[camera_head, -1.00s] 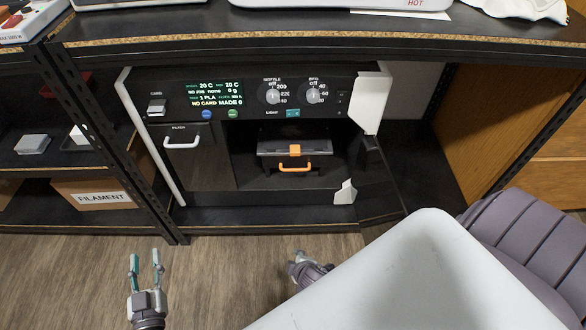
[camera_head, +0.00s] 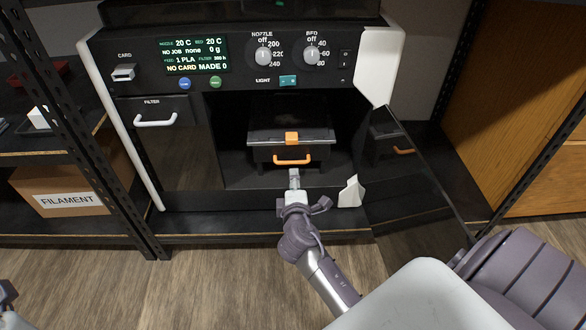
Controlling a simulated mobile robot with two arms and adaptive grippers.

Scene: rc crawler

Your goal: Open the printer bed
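The printer (camera_head: 240,110) stands on a black shelf, with its dark door (camera_head: 415,190) swung open to the right. Inside is the printer bed (camera_head: 270,150), a dark drawer-like unit with an orange latch (camera_head: 291,138) on top and an orange handle (camera_head: 292,161) on its front. My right gripper (camera_head: 294,175) is just below and in front of the orange handle. Its fingers look narrow and end-on, so I cannot tell whether they are open or touching the handle. My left gripper (camera_head: 6,292) is barely in view at the lower left edge.
A filter drawer (camera_head: 165,135) and knobs are on the printer's front. A FILAMENT box (camera_head: 70,190) sits on the left shelf. A black shelf post (camera_head: 125,190) stands left of the printer. A wooden panel (camera_head: 490,115) is at right.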

